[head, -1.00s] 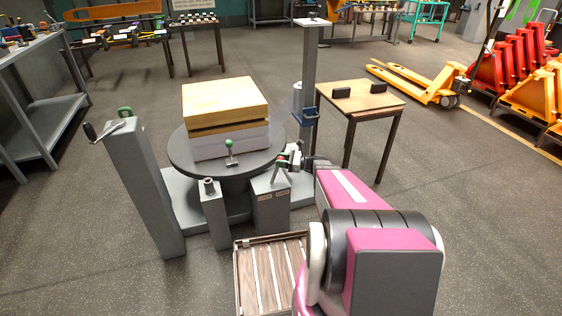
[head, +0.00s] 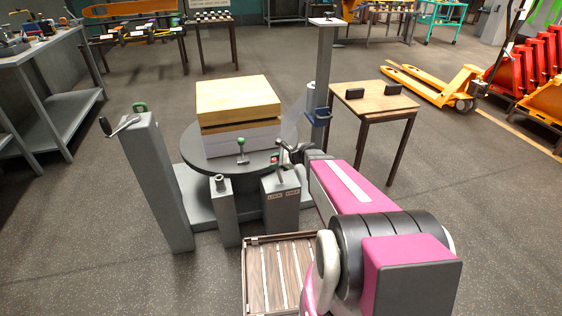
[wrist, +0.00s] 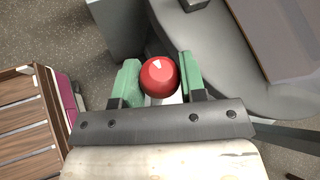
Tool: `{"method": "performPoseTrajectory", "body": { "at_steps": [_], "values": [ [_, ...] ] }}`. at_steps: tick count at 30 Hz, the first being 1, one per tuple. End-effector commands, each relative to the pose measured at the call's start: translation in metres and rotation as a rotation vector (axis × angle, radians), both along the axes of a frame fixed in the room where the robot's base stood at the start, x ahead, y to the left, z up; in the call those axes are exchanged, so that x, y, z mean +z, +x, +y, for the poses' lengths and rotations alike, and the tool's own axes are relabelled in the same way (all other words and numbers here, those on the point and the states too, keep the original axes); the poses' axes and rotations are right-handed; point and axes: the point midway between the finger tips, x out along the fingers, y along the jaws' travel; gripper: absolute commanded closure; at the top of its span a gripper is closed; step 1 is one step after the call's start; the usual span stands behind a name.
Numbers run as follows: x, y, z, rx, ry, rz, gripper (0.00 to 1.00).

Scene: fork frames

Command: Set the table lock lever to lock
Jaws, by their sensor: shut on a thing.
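The lock lever's red knob (wrist: 160,77) sits between the two green fingers of my gripper (wrist: 158,72) in the wrist view, and the gripper is shut on it. In the head view the red knob (head: 275,158) shows small beside my gripper (head: 284,153). It is above a grey pedestal (head: 281,207) with two small labels too small to read. The lever's shaft is partly hidden by the gripper. The round turntable (head: 192,158) stands just behind, carrying stacked boxes (head: 238,100).
A short grey post (head: 222,205) and a tall crank column (head: 158,180) are further left. A mast (head: 323,75) and wooden table (head: 375,103) stand right. A slatted wooden crate (head: 280,270) is in front.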

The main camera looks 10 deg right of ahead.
Motion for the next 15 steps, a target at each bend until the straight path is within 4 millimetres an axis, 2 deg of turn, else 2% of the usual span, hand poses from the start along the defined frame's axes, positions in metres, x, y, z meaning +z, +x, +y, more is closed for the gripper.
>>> {"method": "performPoseTrajectory", "body": {
  "at_steps": [6, 15],
  "values": [
    [-0.003, -0.003, 0.013, 0.002, -0.087, -0.014, 1.00],
    [-0.005, -0.003, 0.017, 0.002, -0.124, -0.018, 1.00]
  ]
}}
